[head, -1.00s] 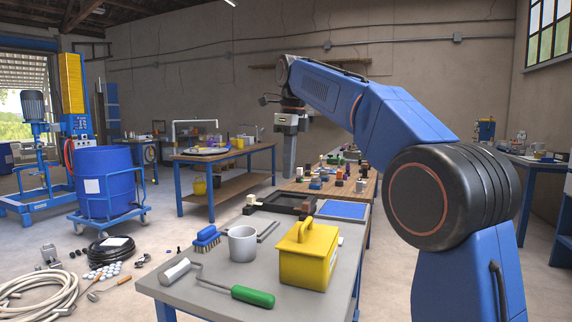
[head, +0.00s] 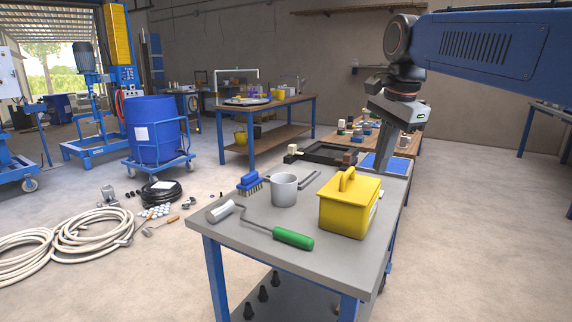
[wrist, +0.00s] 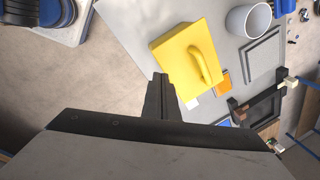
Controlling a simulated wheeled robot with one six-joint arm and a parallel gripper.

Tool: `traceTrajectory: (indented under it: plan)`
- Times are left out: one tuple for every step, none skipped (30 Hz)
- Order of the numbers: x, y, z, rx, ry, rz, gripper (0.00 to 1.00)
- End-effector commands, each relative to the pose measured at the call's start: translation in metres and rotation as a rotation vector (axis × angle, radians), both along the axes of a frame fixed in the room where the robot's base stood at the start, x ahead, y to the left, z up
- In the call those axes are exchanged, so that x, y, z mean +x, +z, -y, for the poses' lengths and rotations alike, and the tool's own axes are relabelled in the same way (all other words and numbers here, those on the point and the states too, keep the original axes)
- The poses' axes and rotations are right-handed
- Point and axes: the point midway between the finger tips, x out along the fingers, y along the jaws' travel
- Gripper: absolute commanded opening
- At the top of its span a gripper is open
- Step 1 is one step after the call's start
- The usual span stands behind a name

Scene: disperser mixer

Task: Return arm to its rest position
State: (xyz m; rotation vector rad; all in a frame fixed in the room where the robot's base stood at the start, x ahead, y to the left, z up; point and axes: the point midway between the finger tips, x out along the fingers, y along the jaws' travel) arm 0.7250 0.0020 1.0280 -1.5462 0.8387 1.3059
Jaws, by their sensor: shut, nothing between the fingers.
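My arm reaches in from the upper right of the head view, with my gripper (head: 384,172) pointing down above the far right part of the grey table (head: 232,236). Its fingers are together with nothing between them. In the wrist view my gripper (wrist: 162,82) shows as a dark narrow shape at the centre. Below and beyond it is a yellow box with a handle (wrist: 188,66), apart from the fingers as far as I can see. The yellow box also shows in the head view (head: 345,207), left of and nearer than my gripper.
Floor at right is clear.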

Motion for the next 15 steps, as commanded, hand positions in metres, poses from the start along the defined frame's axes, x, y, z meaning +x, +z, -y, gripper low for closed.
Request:
traceTrajectory:
  plan:
    - [-0.016,-0.011,0.007,-0.014,0.057,0.014,0.00]
    - [-0.024,-0.017,0.010,-0.024,0.095,0.024,0.00]
    - [-0.035,-0.026,0.014,-0.038,0.145,0.036,0.00]
    - [-0.042,-0.033,0.018,-0.049,0.184,0.045,0.00]
    - [-0.050,-0.040,0.021,-0.060,0.222,0.053,0.00]
    - [-0.061,-0.050,0.025,-0.074,0.273,0.065,0.00]
    - [-0.068,-0.057,0.027,-0.086,0.310,0.074,0.00]
    - [-0.077,-0.065,0.030,-0.098,0.349,0.082,0.00]
    - [-0.087,-0.075,0.034,-0.115,0.399,0.094,0.00]
    - [-0.095,-0.084,0.037,-0.128,0.436,0.101,0.00]
    - [-0.103,-0.092,0.039,-0.140,0.475,0.110,0.00]
    - [-0.113,-0.103,0.043,-0.159,0.524,0.121,0.00]
    - [-0.121,-0.113,0.045,-0.173,0.564,0.128,0.00]
    - [-0.129,-0.121,0.047,-0.187,0.600,0.135,0.00]
    - [-0.140,-0.134,0.050,-0.206,0.650,0.145,0.00]
